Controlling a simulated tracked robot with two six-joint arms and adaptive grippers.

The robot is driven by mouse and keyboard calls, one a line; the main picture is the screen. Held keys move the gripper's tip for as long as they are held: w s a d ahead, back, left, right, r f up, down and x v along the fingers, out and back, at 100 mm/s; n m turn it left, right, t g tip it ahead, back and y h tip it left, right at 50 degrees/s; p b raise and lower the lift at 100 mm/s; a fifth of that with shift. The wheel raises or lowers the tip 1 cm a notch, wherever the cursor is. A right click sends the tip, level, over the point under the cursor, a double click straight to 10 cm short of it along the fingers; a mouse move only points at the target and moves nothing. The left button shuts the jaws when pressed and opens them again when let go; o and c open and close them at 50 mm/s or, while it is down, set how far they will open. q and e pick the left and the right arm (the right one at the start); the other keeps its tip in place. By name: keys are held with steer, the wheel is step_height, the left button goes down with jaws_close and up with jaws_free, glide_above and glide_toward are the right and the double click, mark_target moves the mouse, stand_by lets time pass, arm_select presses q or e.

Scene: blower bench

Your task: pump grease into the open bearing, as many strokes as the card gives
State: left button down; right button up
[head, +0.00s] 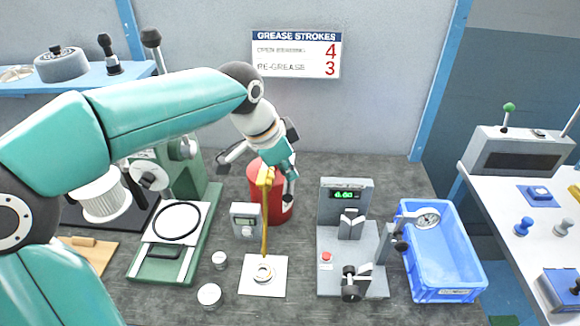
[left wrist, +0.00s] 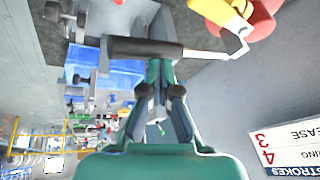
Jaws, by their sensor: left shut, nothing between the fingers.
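The red grease drum (head: 283,208) stands on the bench with a yellow spout (head: 265,225) reaching down toward the open bearing (head: 263,273). The bearing lies on a white sheet (head: 250,288); whether the spout touches it I cannot tell. My left gripper (head: 289,196) is shut and empty, above the drum's right side, apart from the handle. The card (head: 296,54) gives 4 for open bearing and 3 for re-grease. My right gripper is not visible.
A small grey meter (head: 246,221) stands left of the spout. A green press-like fixture (head: 160,262) and small cups (head: 209,294) are to the left.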

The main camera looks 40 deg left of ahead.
mark_target(288, 185)
arm_select(q)
steer(key=shift+s+d+f+b, duration=0.2)
steer(key=shift+s+f+b, duration=0.1)
steer(key=shift+f+b, duration=0.4)
steer(key=shift+s+d+f+b, duration=0.15)
steer(key=shift+s+f+b, duration=0.15)
steer(key=shift+f+b, duration=0.35)
stand_by(1.1)
stand_by(0.5)
steer(key=shift+w+a+r+p, duration=0.3)
steer(key=shift+w+r+p, duration=0.2)
steer(key=shift+r+p, duration=0.7)
steer(key=shift+w+a+r+p, duration=0.3)
steer(key=shift+w+r+p, duration=0.15)
steer(key=shift+r+p, duration=0.75)
steer(key=shift+w+a+r+p, duration=0.3)
steer(key=shift+w+r+p, duration=0.2)
steer(key=shift+r+p, duration=0.7)
steer(key=shift+f, duration=0.1)
steer(key=r+p, duration=0.1)
steer(key=w+r+p, duration=0.1)
steer(key=r+p, duration=0.1)
steer(key=w+a+r+p, duration=0.1)
steer(key=p, duration=0.1)
steer(key=shift+a+r, duration=0.1)
steer(key=shift+r, duration=0.2)
